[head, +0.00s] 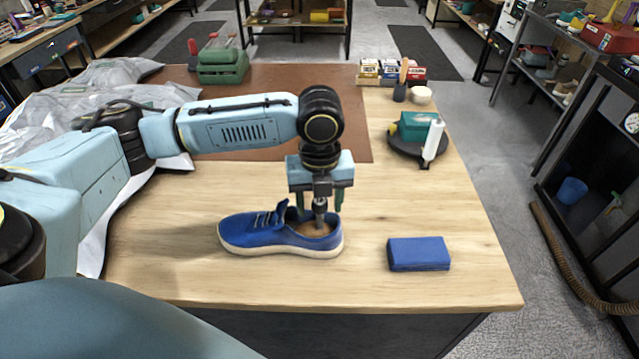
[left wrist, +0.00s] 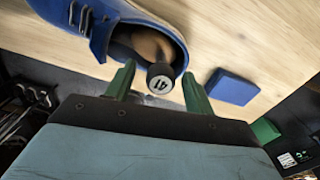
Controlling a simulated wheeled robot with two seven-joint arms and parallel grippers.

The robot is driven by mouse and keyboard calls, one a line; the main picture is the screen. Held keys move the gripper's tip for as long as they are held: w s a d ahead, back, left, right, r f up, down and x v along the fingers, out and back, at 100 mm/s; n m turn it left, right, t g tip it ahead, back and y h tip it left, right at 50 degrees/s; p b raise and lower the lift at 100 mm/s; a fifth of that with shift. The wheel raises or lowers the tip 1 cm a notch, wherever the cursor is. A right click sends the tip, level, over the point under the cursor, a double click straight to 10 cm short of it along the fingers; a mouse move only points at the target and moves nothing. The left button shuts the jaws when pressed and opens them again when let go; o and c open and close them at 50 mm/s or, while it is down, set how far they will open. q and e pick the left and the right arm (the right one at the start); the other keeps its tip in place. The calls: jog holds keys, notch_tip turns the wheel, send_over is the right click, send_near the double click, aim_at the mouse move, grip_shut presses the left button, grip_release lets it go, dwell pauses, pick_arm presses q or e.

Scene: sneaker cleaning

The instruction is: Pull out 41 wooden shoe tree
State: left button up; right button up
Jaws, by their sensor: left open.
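A blue sneaker (head: 265,235) with a pale sole lies on the wooden table, toe to the left. The wooden shoe tree (head: 313,229) sits inside its heel opening, and its dark knob stands up out of the shoe. In the left wrist view the knob's end shows the number 41 on the shoe tree (left wrist: 160,84). My left gripper (head: 318,205) points down over the heel. Its two green fingers are open, one on each side of the knob; in the left wrist view the gripper (left wrist: 158,88) shows a gap to both sides. My right gripper is out of view.
A blue block (head: 418,254) lies on the table (head: 470,285) right of the shoe. A dark round stand (head: 405,145) with a white bottle (head: 433,141) is farther back. A green box (head: 222,62) and small boxes (head: 390,70) are at the far edge.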

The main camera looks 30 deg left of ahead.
pick_arm(q)
jog(key=shift+f, duration=0.75)
jog(key=shift+c, duration=0.4)
jog(key=c, duration=0.9)
